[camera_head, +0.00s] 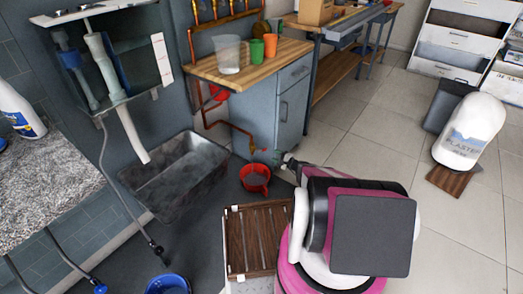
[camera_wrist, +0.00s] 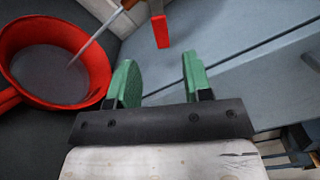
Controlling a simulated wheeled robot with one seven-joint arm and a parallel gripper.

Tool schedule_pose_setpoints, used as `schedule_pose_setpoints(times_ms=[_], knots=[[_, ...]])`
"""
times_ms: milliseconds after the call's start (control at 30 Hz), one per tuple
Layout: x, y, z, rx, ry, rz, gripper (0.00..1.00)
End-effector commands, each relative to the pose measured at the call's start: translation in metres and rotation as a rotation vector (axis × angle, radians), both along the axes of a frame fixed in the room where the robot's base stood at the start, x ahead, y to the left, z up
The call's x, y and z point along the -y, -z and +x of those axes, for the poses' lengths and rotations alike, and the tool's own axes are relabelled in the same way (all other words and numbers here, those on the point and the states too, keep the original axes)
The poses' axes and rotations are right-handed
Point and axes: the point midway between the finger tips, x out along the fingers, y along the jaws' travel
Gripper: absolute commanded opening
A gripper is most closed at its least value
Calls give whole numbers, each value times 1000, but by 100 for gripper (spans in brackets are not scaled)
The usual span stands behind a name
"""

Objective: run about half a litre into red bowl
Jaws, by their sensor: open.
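The red bowl (camera_head: 256,187) stands on the dark floor below a brass tap (camera_head: 252,146) on a copper pipe. In the wrist view the red bowl (camera_wrist: 101,62) is at the upper left, with a grey surface inside it. A thin pale line, apparently a water stream, runs from the tap (camera_wrist: 128,3) into the bowl. How full the bowl is I cannot tell. A red lever (camera_wrist: 160,31) hangs at the top centre. My gripper (camera_wrist: 155,80) is open and empty, its green fingers apart and short of the lever. In the head view my gripper (camera_head: 279,158) is right of the bowl.
A grey trough (camera_head: 175,178) stands left of the bowl. A slatted wooden crate (camera_head: 258,240) is in front of it. A grey cabinet (camera_head: 284,112) rises behind, with cups on its wooden top. A blue bucket (camera_head: 168,284) is at the bottom.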

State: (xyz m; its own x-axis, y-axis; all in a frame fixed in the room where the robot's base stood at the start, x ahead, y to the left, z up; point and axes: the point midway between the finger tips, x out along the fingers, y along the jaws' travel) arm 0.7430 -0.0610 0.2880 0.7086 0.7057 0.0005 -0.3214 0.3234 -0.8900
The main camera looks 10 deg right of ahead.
Motion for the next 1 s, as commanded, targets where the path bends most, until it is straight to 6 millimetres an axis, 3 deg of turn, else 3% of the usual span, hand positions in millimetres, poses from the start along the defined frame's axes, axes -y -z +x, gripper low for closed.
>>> schedule_pose_setpoints(times_ms=[600, 1000], knots=[[-64, 0, 65, 1, -3, 0, 46], [-76, -1, 75, 0, -1, 0, 46]])
